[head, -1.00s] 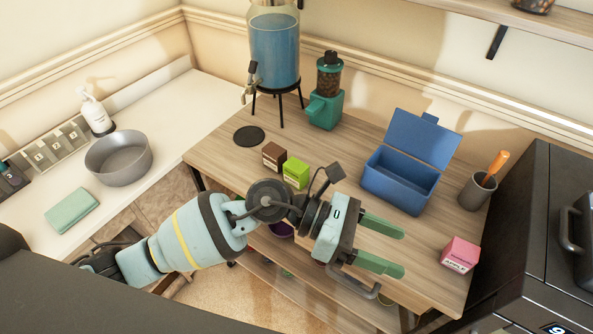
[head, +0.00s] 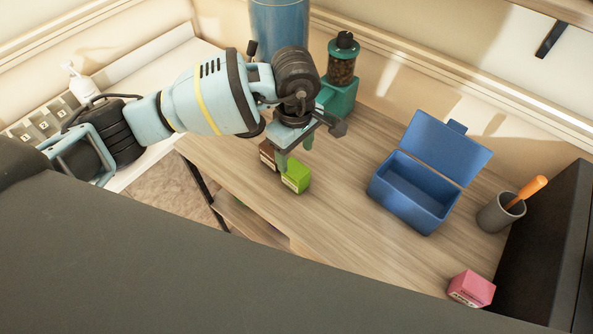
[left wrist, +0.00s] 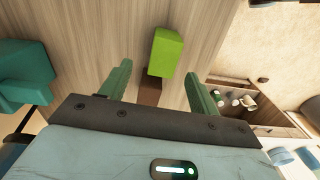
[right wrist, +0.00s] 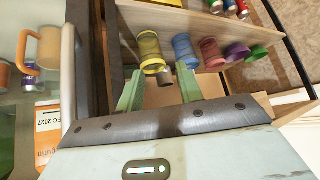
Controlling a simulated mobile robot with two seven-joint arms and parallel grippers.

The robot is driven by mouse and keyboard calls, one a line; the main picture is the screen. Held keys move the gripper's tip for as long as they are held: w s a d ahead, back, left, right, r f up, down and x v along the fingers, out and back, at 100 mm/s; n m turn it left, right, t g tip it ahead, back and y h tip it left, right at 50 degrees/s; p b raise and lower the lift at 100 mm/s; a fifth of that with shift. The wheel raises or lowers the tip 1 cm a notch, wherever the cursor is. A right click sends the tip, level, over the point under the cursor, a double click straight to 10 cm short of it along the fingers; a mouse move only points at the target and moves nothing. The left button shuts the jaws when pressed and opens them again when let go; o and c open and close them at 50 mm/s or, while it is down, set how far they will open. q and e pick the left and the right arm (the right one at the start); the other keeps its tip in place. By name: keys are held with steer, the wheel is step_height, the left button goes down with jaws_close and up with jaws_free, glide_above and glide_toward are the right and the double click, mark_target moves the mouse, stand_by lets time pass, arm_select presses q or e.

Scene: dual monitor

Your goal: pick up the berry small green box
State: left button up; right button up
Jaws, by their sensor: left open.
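The small green box (head: 296,177) stands on the wooden table beside a brown box (head: 268,155). My left gripper (head: 295,153) is open and points down just above the two boxes. In the left wrist view the green box (left wrist: 166,52) lies ahead of the gap between the open fingers (left wrist: 158,78), with the brown box (left wrist: 149,90) nearer and partly hidden by the gripper. No box is held. My right gripper (right wrist: 157,80) is open and empty, facing an area with several coloured spools; it does not show in the head view.
An open blue box (head: 412,200), a grey cup (head: 499,213) with an orange-handled item and a pink box (head: 471,288) stand to the right. A green grinder (head: 340,85) and the blue dispenser (head: 278,28) stand behind the gripper. The table's middle is clear.

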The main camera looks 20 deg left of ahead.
mark_target(296, 168)
arm_select(q)
steer(key=shift+f, duration=1.1)
steer(key=shift+s+d+f, duration=0.1)
steer(key=shift+f, duration=0.2)
steer(key=f, duration=0.3)
steer(key=shift+s+f+p, duration=0.2)
steer(key=shift+s+p, duration=0.05)
steer(key=shift+p, duration=0.05)
steer(key=shift+f, duration=0.5)
arm_select(e)
steer(key=shift+w+r, duration=0.6)
steer(key=shift+w, duration=0.25)
arm_select(q)
steer(key=c, duration=1.1)
